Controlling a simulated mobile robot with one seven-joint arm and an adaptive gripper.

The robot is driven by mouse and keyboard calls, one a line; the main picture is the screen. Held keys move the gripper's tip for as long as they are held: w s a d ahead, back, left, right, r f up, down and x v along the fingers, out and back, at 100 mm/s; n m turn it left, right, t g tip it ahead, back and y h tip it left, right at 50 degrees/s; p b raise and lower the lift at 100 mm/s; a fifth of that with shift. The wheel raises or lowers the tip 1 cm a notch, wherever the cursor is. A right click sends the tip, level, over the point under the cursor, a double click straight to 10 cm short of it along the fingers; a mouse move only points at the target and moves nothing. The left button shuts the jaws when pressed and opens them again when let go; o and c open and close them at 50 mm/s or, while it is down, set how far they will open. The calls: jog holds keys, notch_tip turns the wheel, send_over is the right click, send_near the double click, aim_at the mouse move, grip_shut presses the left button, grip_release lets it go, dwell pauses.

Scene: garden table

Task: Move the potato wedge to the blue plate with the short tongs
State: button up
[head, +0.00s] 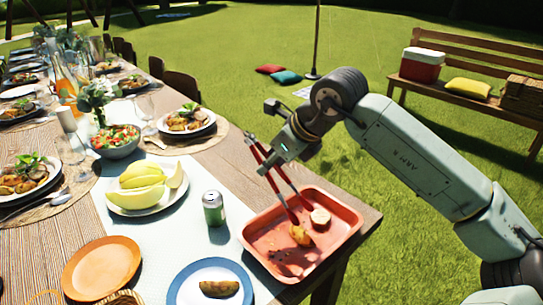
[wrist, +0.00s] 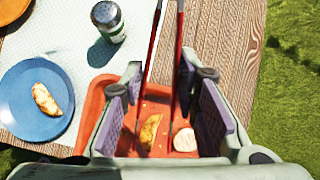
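The blue plate (head: 180,288) is at the front of the table with one potato wedge (head: 219,288) on it; both plate (wrist: 15,98) and wedge (wrist: 46,99) show at left in the wrist view. A second potato wedge (head: 300,236) lies in the red tray (head: 256,239), also seen in the wrist view (wrist: 150,131). My gripper (wrist: 158,68) holds the red short tongs (head: 277,172) between its fingers, above the tray. The tongs' arms are spread, their lower ends by the tray's wedge; contact with it cannot be told.
A pale round piece (head: 320,219) lies beside the wedge in the tray. A fruit plate (head: 133,208), an orange plate (head: 100,268) and a salad bowl (head: 115,141) are further left. Grass lies beyond the table's right edge.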

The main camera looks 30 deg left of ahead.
jog(key=shift+f+b, duration=1.8)
jog(key=shift+f, duration=0.9)
jog(key=shift+o, duration=0.3)
grip_shut()
jog(key=shift+r, duration=0.1)
notch_tip(320, 180, up, 12)
jog(key=p, duration=0.6)
jog(key=shift+p, duration=0.4)
